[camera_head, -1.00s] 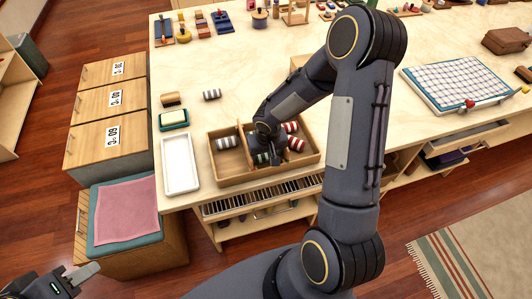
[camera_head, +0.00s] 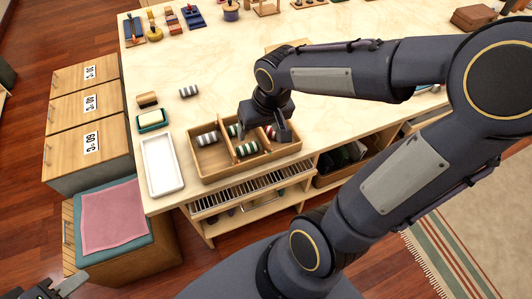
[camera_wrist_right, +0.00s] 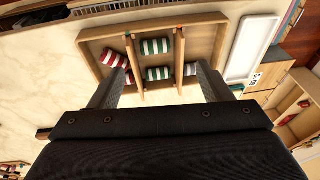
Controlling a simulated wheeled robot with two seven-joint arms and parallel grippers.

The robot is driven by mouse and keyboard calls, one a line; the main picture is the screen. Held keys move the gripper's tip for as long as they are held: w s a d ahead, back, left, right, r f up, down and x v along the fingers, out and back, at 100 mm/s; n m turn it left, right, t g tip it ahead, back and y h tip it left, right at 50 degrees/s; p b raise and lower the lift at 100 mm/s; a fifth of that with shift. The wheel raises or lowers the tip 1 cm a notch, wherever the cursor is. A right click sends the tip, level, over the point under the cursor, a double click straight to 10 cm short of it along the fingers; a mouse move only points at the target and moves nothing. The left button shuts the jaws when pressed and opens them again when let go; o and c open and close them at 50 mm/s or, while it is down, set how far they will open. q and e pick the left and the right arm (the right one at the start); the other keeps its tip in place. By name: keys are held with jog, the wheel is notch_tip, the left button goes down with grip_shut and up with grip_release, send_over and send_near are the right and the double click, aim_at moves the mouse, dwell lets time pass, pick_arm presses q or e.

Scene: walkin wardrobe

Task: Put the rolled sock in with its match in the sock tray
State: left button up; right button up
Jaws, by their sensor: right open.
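A loose grey-and-white striped rolled sock (camera_head: 188,91) lies on the table behind the sock tray. The wooden sock tray (camera_head: 207,178) has three compartments. A similar grey striped sock (camera_head: 207,139) is in its left compartment; it also shows in the right wrist view (camera_wrist_right: 190,69). Two green striped socks (camera_head: 247,149) are in the middle, and two red striped socks (camera_wrist_right: 113,59) in the right one, mostly hidden in the head view. My right gripper (camera_head: 264,128) is open and empty above the tray; the wrist view (camera_wrist_right: 160,72) shows its fingers spread. My left gripper (camera_head: 68,285) is at the bottom left, partly cut off.
A white empty tray (camera_head: 163,188) stands left of the sock tray. A soap dish (camera_head: 152,127) and a brush (camera_head: 147,99) are left of the loose sock. Toys stand at the back. Table around the loose sock is clear. My right arm covers much of the right side.

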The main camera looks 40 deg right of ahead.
jog(key=s+a+r+t+y, duration=0.1)
jog(key=s+a+r, duration=0.1)
jog(key=s, duration=0.3)
jog(key=s+a+r+n+t+y, duration=0.1)
jog(key=s+a+r+y, duration=0.1)
jog(key=s, duration=0.4)
jog(key=shift+s+a+r+t, duration=0.2)
jog(key=shift+a+r+t, duration=0.2)
jog(key=shift+a, duration=0.45)
